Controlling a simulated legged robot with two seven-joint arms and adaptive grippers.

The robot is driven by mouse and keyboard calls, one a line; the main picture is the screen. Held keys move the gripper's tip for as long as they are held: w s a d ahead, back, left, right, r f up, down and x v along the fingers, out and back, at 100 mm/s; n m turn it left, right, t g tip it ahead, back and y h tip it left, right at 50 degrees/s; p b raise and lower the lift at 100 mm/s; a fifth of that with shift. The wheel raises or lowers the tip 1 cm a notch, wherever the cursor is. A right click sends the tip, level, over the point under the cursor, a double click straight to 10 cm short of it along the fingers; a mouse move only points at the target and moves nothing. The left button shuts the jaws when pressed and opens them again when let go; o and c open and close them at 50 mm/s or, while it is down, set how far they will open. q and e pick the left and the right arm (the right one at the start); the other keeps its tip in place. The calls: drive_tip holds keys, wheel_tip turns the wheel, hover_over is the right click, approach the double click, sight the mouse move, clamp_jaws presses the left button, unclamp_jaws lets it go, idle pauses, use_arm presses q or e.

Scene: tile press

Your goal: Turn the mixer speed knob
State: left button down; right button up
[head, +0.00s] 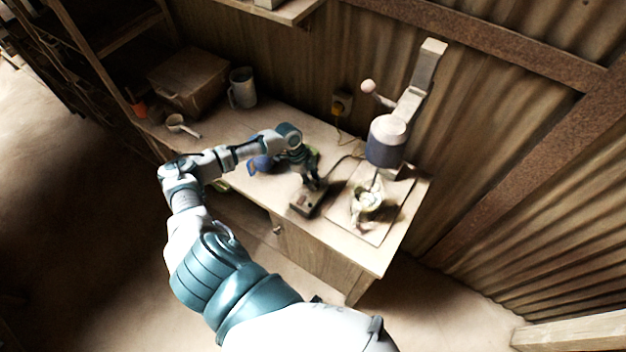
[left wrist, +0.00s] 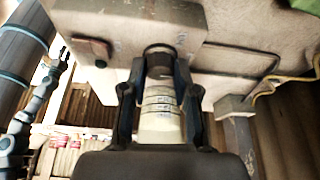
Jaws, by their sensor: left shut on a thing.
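The speed control box (head: 307,201) is a small grey-brown box on the bench, left of the mixer. In the left wrist view the box (left wrist: 125,28) fills the top, with a reddish-brown button (left wrist: 92,49). My left gripper (head: 313,181) is at the box in the head view. In the left wrist view the left gripper (left wrist: 160,66) is shut on the pale round knob (left wrist: 161,112), which has marks around it, with one dark finger on each side. My right gripper is not in view.
A cable runs from the box toward the wall, where a yellow plug (head: 341,103) shows. A wooden box (head: 189,77), a metal mug (head: 242,88) and a scoop (head: 180,125) are at the bench's back left. The bench's front edge lies close to the control box.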

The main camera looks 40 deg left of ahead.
use_arm(q)
drive_tip(key=c, duration=0.9)
unclamp_jaws()
drive_tip(key=shift+s+a+f, duration=0.1)
drive_tip(key=shift+f, duration=0.1)
drive_tip(key=shift+a, duration=0.1)
drive_tip(key=shift+r, duration=0.2)
drive_tip(key=v, duration=1.1)
drive_tip(key=shift+a+r, duration=0.25)
drive_tip(key=shift+a, duration=0.05)
drive_tip(key=shift+w, duration=0.2)
